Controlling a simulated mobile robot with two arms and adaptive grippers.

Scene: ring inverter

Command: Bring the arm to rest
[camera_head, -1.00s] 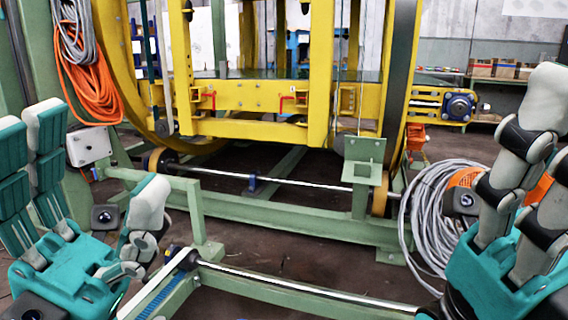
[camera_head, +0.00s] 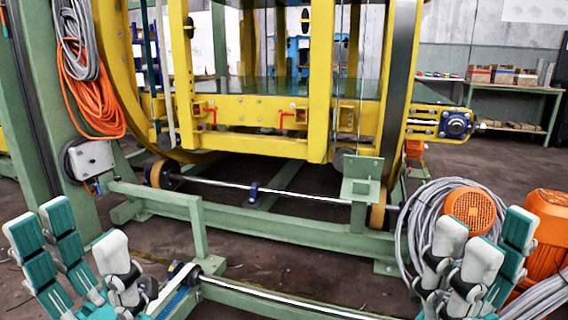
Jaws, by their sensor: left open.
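My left gripper (camera_head: 90,262) is at the lower left of the head view. Its white-and-teal fingers point up and stand apart, with nothing between them. My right gripper (camera_head: 478,258) is at the lower right, in front of the grey cable coil and the orange motor. Its fingers point up and overlap in the picture, so its opening is hard to judge. No object shows in it. The palms of both are partly cut off by the bottom edge.
The yellow ring inverter (camera_head: 262,112) stands ahead on a green base frame (camera_head: 290,221). An orange motor (camera_head: 545,238) and grey cable coil (camera_head: 410,222) are at right. Orange cable (camera_head: 92,95) hangs at left. A table with boxes (camera_head: 525,88) is at back right. Bare floor lies between.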

